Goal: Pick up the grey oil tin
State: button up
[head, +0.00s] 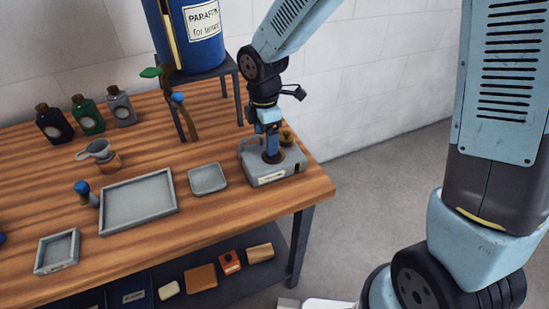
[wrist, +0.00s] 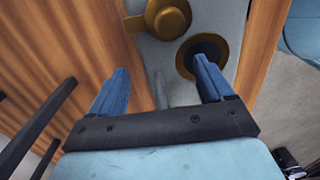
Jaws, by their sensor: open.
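A grey tin (head: 120,108) with a brown stopper and a round pale label stands upright at the back left of the bench, right of a green tin (head: 87,115) and a black tin (head: 54,124). My gripper (head: 271,152) is far to its right, pointing down over a grey box-shaped fixture (head: 289,168) at the bench's right end. In the wrist view my gripper (wrist: 160,82) is open, with nothing between its blue fingers. The right finger overlaps the fixture's dark round ring (wrist: 186,58); I cannot tell if they touch. The grey tin is outside the wrist view.
A blue paraffin drum (head: 197,45) on a dark stand is between the tins and my gripper. A blue-knobbed tap (head: 179,99) hangs before it. A brass cap (wrist: 168,18) tops the fixture.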

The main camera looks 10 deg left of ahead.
jog(key=shift+f, duration=1.25)
jog(key=shift+c, duration=0.2)
jog(key=c, duration=1.4)
jog(key=shift+r, duration=0.1)
